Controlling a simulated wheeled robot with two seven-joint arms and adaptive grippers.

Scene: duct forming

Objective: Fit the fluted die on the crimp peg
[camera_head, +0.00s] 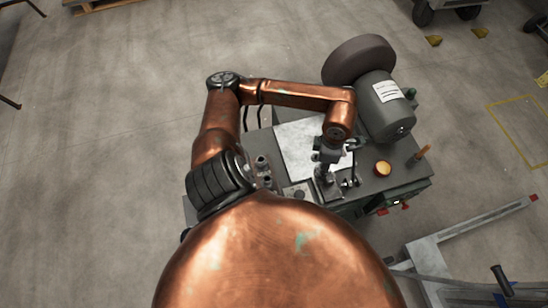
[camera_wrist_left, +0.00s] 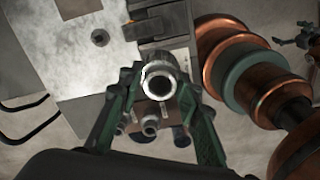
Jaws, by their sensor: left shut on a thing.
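My left gripper (camera_head: 327,182) is over the front part of the workbench, its arm reaching in from the left. In the left wrist view the gripper (camera_wrist_left: 160,88) is shut on a round steel die (camera_wrist_left: 158,80), its open bore facing the camera. I take this for the fluted die, but its flutes are not clear. The crimp peg cannot be told apart; the gripper and die hide what is directly beneath. Whether the die touches anything below cannot be told. My right gripper is not in view.
A grey motor (camera_head: 386,104) with a dark wheel (camera_head: 358,60) stands at the bench's back right. An orange-topped round part (camera_head: 383,168) and an upright copper-coloured rod (camera_head: 422,153) are right of the gripper. Small cylinders (camera_head: 262,163) stand left. A pale plate (camera_head: 298,140) lies behind.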

